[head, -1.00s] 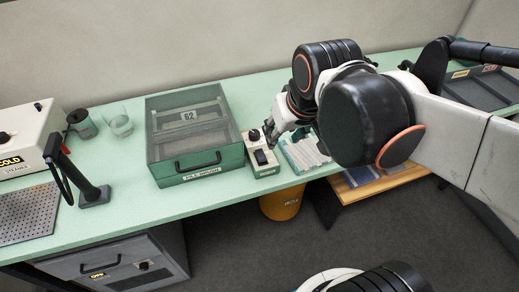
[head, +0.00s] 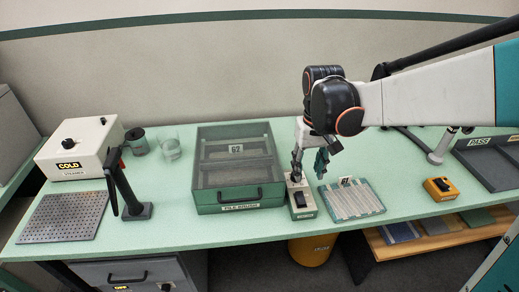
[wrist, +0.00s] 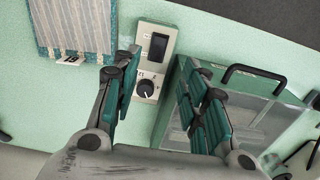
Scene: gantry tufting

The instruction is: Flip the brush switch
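A small cream control box (head: 303,211) stands right of the green PILE BRUSH box (head: 240,199). It carries a black rocker switch (head: 300,199) near its front end. In the wrist view the rocker switch (wrist: 157,46) is beyond a black dial knob (wrist: 145,88) on the same box. My gripper (head: 311,167) is above the rear of the control box, pointing down. In the wrist view my gripper (wrist: 165,102) is open and empty, with teal-padded fingers either side of the knob end. The rocker lies ahead of the fingertips, apparently untouched.
A striped sample panel (head: 350,200) lies right of the control box. A yellow switch box (head: 440,189) and dark PASS tray (head: 490,160) are further right. The steamer (head: 80,148), black stand (head: 130,195) and cups (head: 137,140) are at left. Bench between panel and yellow box is clear.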

